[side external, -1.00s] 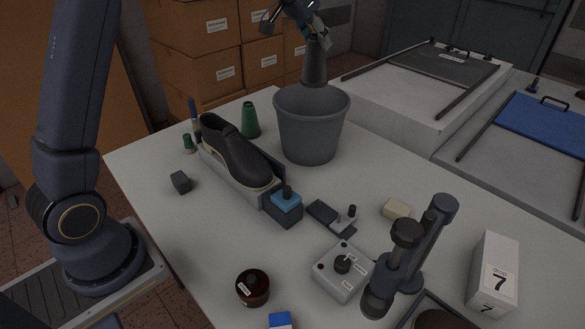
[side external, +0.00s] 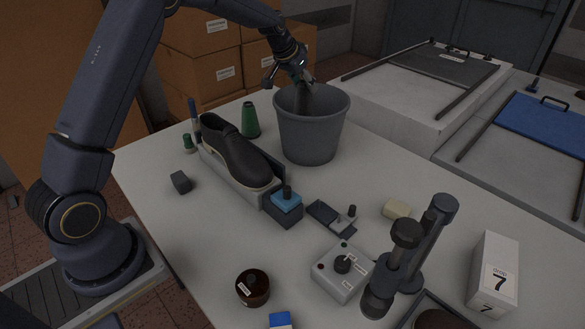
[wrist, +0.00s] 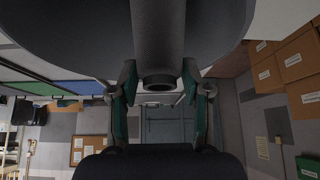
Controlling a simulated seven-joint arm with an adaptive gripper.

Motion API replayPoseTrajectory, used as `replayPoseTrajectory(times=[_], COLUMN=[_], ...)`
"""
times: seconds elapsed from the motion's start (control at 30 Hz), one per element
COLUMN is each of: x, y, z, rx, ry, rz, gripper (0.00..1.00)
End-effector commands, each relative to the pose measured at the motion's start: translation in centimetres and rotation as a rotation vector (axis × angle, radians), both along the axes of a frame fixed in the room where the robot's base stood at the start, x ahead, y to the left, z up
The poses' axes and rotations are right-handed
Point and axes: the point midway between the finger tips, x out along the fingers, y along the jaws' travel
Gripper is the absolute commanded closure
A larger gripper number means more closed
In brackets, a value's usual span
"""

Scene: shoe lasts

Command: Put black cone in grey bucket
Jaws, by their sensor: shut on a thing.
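The grey bucket (side external: 312,132) stands upright on the table behind the shoe. My gripper (side external: 305,80) is at the bucket's mouth, pointing down. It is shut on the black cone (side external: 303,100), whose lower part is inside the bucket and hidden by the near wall. In the wrist view the cone (wrist: 158,45) sits between my gripper's two green-padded fingers (wrist: 158,85), with its narrow hollow end at the fingers. The dark curve of the bucket (wrist: 60,40) spreads behind it. Whether the cone touches the bucket floor cannot be seen.
A black shoe (side external: 236,150) on a grey stand is left of the bucket, with a green cone (side external: 251,120) behind it. A blue-topped block (side external: 285,205), a control box (side external: 342,270) and a dark post tool (side external: 405,255) stand nearer. A white cabinet (side external: 400,110) is at right.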

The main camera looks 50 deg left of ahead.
Motion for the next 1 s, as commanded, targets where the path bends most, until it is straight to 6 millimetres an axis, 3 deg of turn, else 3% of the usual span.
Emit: replayPoseTrajectory(times=[0.2, 0.43, 0.6, 1.0], x=[-0.1, 0.0, 0.0, 0.0], y=[0.0, 0.0, 0.0, 0.0], z=[-4.5, -6.6, -9.2, -9.8], rx=[-0.001, -0.001, -0.001, 0.000], ry=[0.002, 0.000, 0.002, 0.000], rz=[0.000, 0.001, 0.000, 0.000], gripper=[1.00, 1.00, 1.00, 1.00])
